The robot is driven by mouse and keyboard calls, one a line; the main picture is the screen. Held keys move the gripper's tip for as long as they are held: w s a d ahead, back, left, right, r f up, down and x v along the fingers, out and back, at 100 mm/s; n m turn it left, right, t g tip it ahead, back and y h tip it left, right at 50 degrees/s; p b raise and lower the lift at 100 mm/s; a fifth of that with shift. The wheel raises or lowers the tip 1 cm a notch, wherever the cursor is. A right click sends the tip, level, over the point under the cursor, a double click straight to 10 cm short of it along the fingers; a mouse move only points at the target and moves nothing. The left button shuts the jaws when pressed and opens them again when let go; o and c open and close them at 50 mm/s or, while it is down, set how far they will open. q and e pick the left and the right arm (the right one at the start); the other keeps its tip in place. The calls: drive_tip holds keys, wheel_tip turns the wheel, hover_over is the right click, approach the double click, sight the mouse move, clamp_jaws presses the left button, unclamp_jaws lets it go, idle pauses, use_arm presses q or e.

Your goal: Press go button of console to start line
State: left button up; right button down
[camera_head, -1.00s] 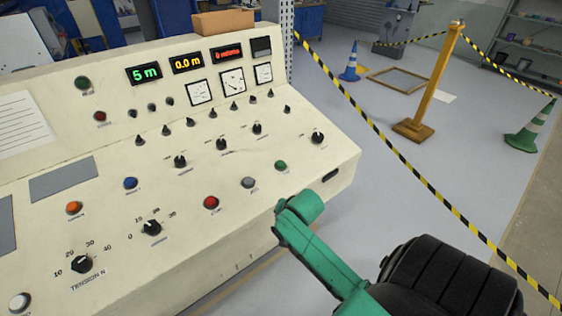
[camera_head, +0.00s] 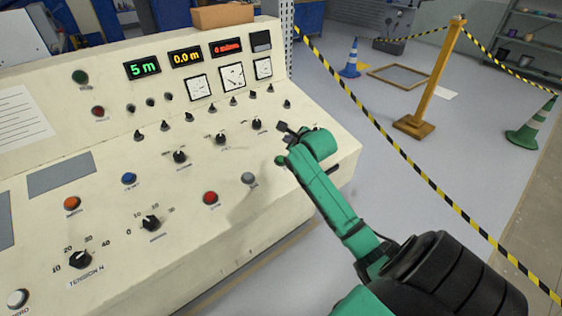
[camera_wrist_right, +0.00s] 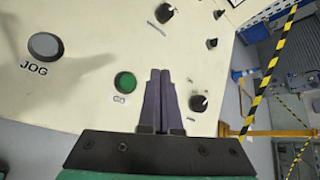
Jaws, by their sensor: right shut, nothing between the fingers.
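The cream control console (camera_head: 120,235) fills the left of the head view. Its green button (camera_head: 281,161) shows beside my right arm; in the wrist view the same green button (camera_wrist_right: 125,82) is labelled GO. My right gripper (camera_head: 283,127) is over the right part of the console face, with its fingers shut and empty. In the wrist view the shut fingertips (camera_wrist_right: 160,72) are to the right of the GO button, and not on it. I cannot tell how high the tips are above the panel. My left gripper is out of view.
A grey JOG button (camera_wrist_right: 44,46) and a red button (camera_head: 211,198) are left of GO. Black knobs, including one (camera_wrist_right: 198,103) right of the fingers, stand up from the panel. Striped tape (camera_head: 400,155) on a yellow post (camera_head: 436,80) runs along the right.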

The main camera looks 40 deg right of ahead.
sight(281, 156)
drive_tip(key=f+b, duration=0.2)
drive_tip(key=w+f+b, duration=0.1)
drive_tip(key=f+b, duration=0.3)
drive_tip(key=f, duration=0.1)
drive_tip(key=shift+w, duration=0.25)
drive_tip(key=shift+w+f, duration=0.15)
drive_tip(key=shift+f, duration=0.15)
drive_tip(key=shift+f, duration=0.1)
idle(1.3)
drive_tip(key=shift+f, duration=0.25)
drive_tip(key=shift+w+f+b, duration=0.15)
drive_tip(key=shift+f+b, duration=0.15)
drive_tip(key=shift+f, duration=0.25)
idle(0.8)
drive_tip(key=shift+s+r+p, duration=0.2)
drive_tip(key=shift+r+p, duration=0.65)
drive_tip(key=shift+p, duration=0.4)
